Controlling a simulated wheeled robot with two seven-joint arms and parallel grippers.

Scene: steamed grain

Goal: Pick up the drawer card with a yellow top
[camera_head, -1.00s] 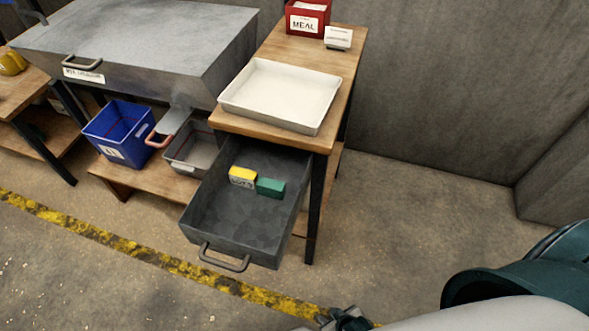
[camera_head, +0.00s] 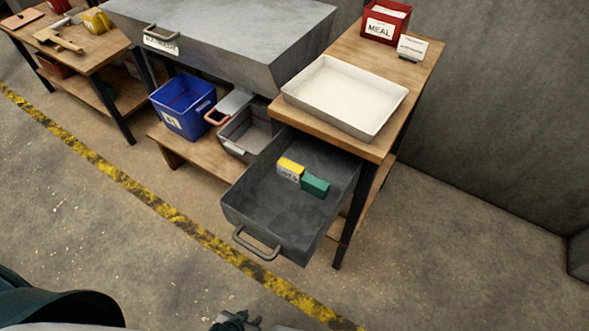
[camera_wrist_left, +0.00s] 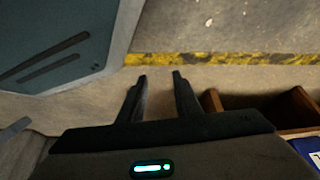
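The drawer card with a yellow top (camera_head: 290,170) stands in the open grey drawer (camera_head: 276,222), its pale front bearing dark lettering. A green block or card (camera_head: 315,185) sits right beside it. My left gripper (camera_head: 236,322) shows only partly at the bottom edge of the head view, in front of the drawer and well apart from the card. In the left wrist view its two fingers (camera_wrist_left: 161,78) are spread with nothing between them, above the floor. The card does not show in that view. My right gripper is not in view.
A white tray (camera_head: 378,127) lies on the wooden table (camera_head: 430,62) above the drawer. A red MEAL box (camera_head: 385,22) and a small white sign (camera_head: 411,47) stand behind it. A blue bin (camera_head: 183,106) and a metal bin (camera_head: 247,133) stand left. Floor before the drawer is clear.

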